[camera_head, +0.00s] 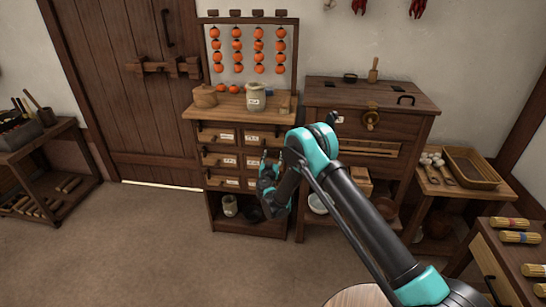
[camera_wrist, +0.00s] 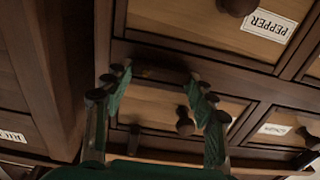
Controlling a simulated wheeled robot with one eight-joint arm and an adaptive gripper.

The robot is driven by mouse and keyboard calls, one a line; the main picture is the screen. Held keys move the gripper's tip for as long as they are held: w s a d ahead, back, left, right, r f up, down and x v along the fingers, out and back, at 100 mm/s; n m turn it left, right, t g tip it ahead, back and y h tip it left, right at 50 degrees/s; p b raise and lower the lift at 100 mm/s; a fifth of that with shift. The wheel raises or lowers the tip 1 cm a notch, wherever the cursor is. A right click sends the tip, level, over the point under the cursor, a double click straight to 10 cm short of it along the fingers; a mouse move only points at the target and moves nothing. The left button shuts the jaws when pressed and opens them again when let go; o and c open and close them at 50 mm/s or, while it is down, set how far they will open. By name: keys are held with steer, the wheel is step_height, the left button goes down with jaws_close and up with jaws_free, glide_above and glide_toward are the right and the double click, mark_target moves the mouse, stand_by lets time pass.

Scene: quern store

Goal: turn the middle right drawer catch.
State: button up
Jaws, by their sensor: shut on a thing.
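The drawer cabinet (camera_head: 228,198) stands against the wall, with small drawers in two columns. In the wrist view, which looks upside down, a dark bar-shaped catch (camera_wrist: 155,74) lies crosswise on the frame at the edge of a light wooden drawer (camera_wrist: 150,110). My gripper (camera_wrist: 160,80) has its green fingers on either side of the catch, shut on its two ends. A round knob (camera_wrist: 184,122) shows on that drawer, near the right finger; its label is partly hidden. In the head view, my gripper (camera_head: 268,178) is at the right column, hiding part of it.
A drawer labelled PEPPER (camera_wrist: 210,20) and another labelled drawer (camera_wrist: 285,130) adjoin. A jar (camera_head: 256,98) and wooden pot (camera_head: 205,96) stand on the cabinet top, under hanging orange fruit. A larger wooden chest (camera_head: 340,125) stands close on the right. Floor in front is clear.

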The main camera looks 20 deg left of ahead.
steer(key=n, duration=0.4)
steer(key=shift+a+f+n, duration=0.1)
steer(key=shift+f+n, duration=0.3)
steer(key=n, duration=0.3)
steer(key=f+n, duration=0.1)
steer(key=n, duration=0.5)
steer(key=shift+d+f, duration=0.2)
steer(key=shift+d, duration=0.1)
steer(key=shift+d+f+n, duration=0.1)
steer(key=shift+n, duration=0.9)
steer(key=shift+d+f+n, duration=0.1)
steer(key=shift+n, duration=0.9)
steer(key=o, duration=1.2)
steer(key=shift+c, duration=0.2)
